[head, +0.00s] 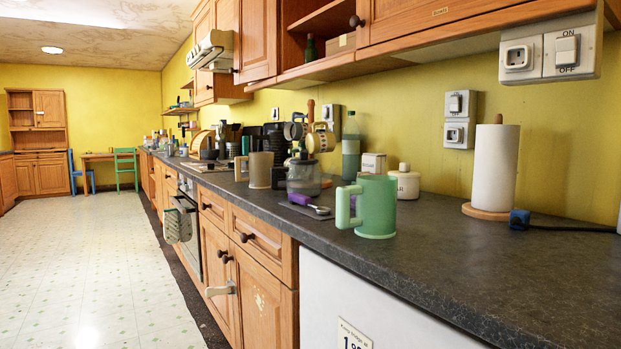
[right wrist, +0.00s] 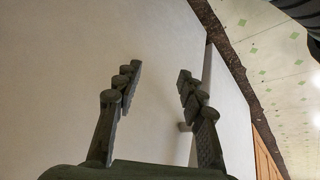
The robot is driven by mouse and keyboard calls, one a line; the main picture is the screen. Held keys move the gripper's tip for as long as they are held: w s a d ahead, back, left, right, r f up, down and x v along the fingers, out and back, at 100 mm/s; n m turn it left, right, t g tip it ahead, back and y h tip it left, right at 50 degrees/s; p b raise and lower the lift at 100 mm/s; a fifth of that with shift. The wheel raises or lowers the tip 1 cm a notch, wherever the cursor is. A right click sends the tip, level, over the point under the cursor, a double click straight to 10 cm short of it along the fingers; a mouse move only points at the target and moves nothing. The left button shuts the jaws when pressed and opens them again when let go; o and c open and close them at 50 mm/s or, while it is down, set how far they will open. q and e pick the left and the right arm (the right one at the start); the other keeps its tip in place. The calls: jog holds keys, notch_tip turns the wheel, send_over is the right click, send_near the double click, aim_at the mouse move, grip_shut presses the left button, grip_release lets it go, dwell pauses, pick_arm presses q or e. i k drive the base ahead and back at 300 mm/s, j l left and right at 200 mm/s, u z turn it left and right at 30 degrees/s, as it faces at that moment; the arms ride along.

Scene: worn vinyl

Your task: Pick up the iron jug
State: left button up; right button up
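No jug is plainly iron by its look. A pale green jug (head: 377,208) with a handle on its left stands upright near the front edge of the counter (head: 450,245). A greyish-beige jug (head: 261,170), its handle also on the left, stands upright farther back along the counter. My right gripper (right wrist: 158,72) shows in the right wrist view with its two fingers apart and nothing between them. It faces a plain white panel, with no jug in that view. Neither gripper shows in the head view.
A purple-handled scoop (head: 308,205), a glass jar (head: 304,178), a lidded pot (head: 404,183) and a green bottle (head: 351,147) stand or lie around the jugs. A paper towel roll (head: 495,168) stands right. Wall cabinets (head: 460,20) overhang. The floor at left is clear.

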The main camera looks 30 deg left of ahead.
aim_at(375, 195)
jog(key=z, duration=0.35)
jog(key=j+z, duration=0.25)
jog(key=z, duration=0.15)
jog(key=j+z, duration=0.25)
jog(key=z, duration=0.15)
jog(key=j+z, duration=0.25)
jog(key=z, duration=0.15)
jog(key=k+j+z, duration=0.15)
jog(key=j, duration=0.2)
jog(key=j+z, duration=0.15)
jog(key=j, duration=0.25)
jog(key=k+j+z, duration=0.15)
jog(key=j, duration=0.15)
